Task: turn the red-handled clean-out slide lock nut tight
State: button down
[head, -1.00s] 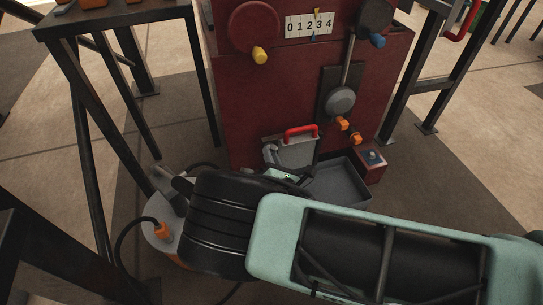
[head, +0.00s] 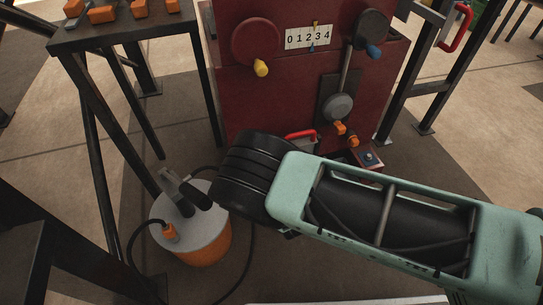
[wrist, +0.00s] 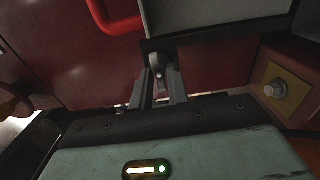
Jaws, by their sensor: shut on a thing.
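The red handle (head: 300,135) of the clean-out slide shows just above my arm in the head view. In the wrist view the red handle (wrist: 117,22) is at the top left, beside the grey slide plate (wrist: 205,18). The lock nut (wrist: 158,70), a small grey metal piece, sits below the plate's lower edge. My gripper (wrist: 160,78) has its two fingers on either side of the nut and is shut on it. The nut is partly covered by the fingers, and its angle is hard to read. In the head view my arm hides the gripper and the nut.
A red press body (head: 280,95) stands ahead, with a lever and knobs on its front. A box with a metal knob (wrist: 276,88) is close on the right. An orange drum (head: 203,245) with a hose and a dark-legged table (head: 125,38) stand left.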

jog(key=m+p, duration=0.4)
jog(key=m, duration=0.6)
jog(key=shift+d+r, duration=0.1)
jog(key=shift+r, duration=0.05)
jog(key=shift+m+p, duration=0.3)
jog(key=c, duration=1.5)
grip_release()
jog(key=p+v, duration=0.5)
jog(key=v, duration=1.2)
jog(key=shift+s+r, duration=0.1)
jog(key=shift+s, duration=0.15)
